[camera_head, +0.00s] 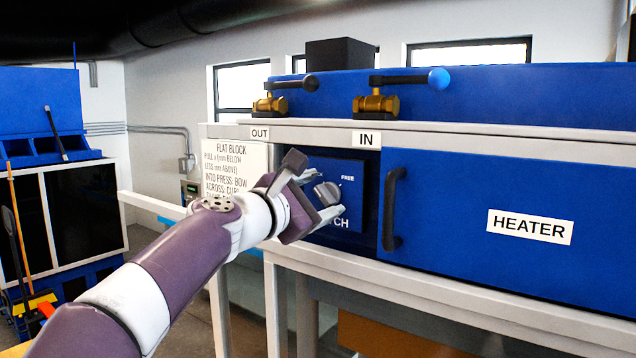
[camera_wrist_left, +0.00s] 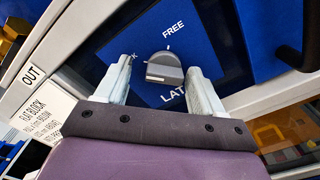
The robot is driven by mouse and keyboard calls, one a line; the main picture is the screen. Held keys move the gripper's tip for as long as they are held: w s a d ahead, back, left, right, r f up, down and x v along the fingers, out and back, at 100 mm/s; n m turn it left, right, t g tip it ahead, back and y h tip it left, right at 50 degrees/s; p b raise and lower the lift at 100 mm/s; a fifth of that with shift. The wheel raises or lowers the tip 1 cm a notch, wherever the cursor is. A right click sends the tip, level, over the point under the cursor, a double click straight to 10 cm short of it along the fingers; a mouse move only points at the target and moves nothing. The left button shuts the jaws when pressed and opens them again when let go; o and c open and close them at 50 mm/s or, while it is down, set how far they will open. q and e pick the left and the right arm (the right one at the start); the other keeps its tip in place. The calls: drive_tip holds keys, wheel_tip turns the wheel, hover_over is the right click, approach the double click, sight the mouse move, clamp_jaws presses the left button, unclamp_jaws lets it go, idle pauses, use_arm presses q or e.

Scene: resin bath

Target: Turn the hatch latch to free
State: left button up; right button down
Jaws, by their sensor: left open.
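The hatch latch is a grey knob (camera_head: 327,193) on a blue panel (camera_head: 349,168), partly hidden behind my left gripper in the head view. The panel has a FREE mark at its upper right, and a label below ends in "TCH". In the left wrist view the grey knob (camera_wrist_left: 164,68) sits between the fingers, with a white tick and FREE above it. My left gripper (camera_head: 323,194) is open, its fingers on either side of the knob; it also shows in the left wrist view (camera_wrist_left: 160,82). I cannot tell whether the fingers touch the knob. My right gripper is not in view.
A blue HEATER door (camera_head: 480,220) with a black handle (camera_head: 393,209) is just right of the panel. Two brass valves (camera_head: 376,102) with levers stand above. A white instruction sign (camera_head: 232,168) hangs to the left.

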use_arm(q)
drive_tip(key=shift+s+d+r, duration=0.1)
drive_tip(key=shift+s+d, duration=0.25)
drive_tip(key=shift+d, duration=0.25)
drive_tip(key=shift+w+a, duration=0.2)
drive_tip(key=shift+a, duration=0.05)
drive_tip(key=c, duration=1)
drive_tip(key=shift+c, duration=0.3)
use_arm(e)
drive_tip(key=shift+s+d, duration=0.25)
